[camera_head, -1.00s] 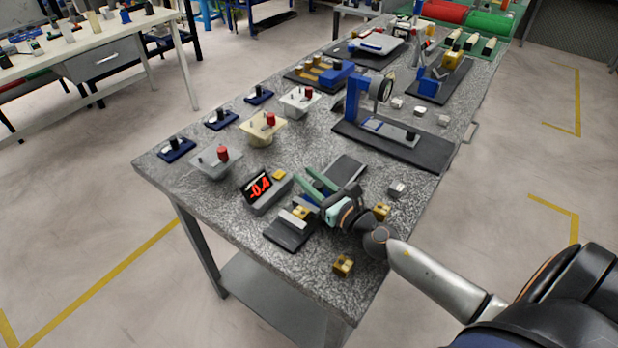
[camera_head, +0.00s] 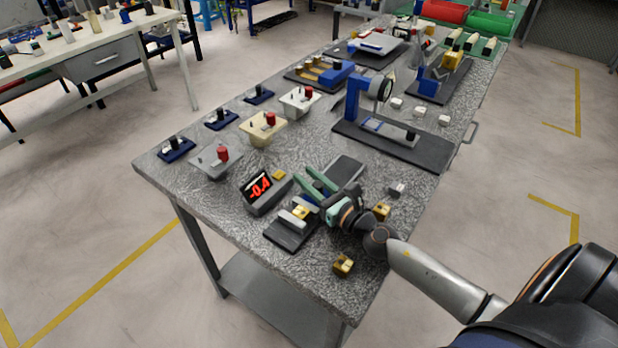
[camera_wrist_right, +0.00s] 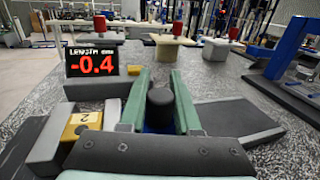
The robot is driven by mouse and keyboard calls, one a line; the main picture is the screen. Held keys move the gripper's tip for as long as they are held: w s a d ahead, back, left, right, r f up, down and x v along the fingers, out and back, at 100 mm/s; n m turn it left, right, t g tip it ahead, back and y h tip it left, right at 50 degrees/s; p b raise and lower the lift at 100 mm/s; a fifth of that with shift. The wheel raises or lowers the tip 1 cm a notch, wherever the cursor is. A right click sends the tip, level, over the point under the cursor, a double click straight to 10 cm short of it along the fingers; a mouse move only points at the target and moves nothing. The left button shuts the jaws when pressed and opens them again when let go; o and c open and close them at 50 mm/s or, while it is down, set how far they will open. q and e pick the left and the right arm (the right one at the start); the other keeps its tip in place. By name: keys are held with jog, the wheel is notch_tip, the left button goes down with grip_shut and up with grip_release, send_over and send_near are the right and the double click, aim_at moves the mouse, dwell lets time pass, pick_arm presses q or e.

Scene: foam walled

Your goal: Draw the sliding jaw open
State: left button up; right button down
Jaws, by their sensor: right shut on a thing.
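The measuring slide (camera_head: 287,238) is a long dark base at the near end of the table. Its sliding jaw shows as a little blue below a black knob (camera_wrist_right: 160,105); my gripper hides most of it. My right gripper (camera_head: 308,177) has its two green fingers on either side of the knob, shut on it. A grey end jaw (camera_wrist_right: 48,140) stands at the left in the wrist view. A yellow block (camera_wrist_right: 82,124) marked 2 sits between that jaw and my gripper. The display (camera_wrist_right: 92,62) reads -0.4. My left gripper is out of view.
Loose yellow blocks (camera_head: 343,265) (camera_head: 381,211) and a pale block (camera_head: 397,190) lie near my right arm. Three pots with red knobs (camera_head: 216,162) stand behind the display. A blue stand (camera_head: 354,100) is farther back. The right part of the slide base (camera_head: 345,170) is clear.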

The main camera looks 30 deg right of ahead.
jog(key=d+b, duration=0.1)
jog(key=w+d, duration=0.1)
jog(key=d, duration=0.1)
jog(key=shift+w+d+f+b, duration=0.1)
jog(key=shift+w+d+b, duration=0.1)
jog(key=shift+b, duration=0.2)
jog(key=c, duration=0.6)
grip_release()
jog(key=shift+s, duration=0.1)
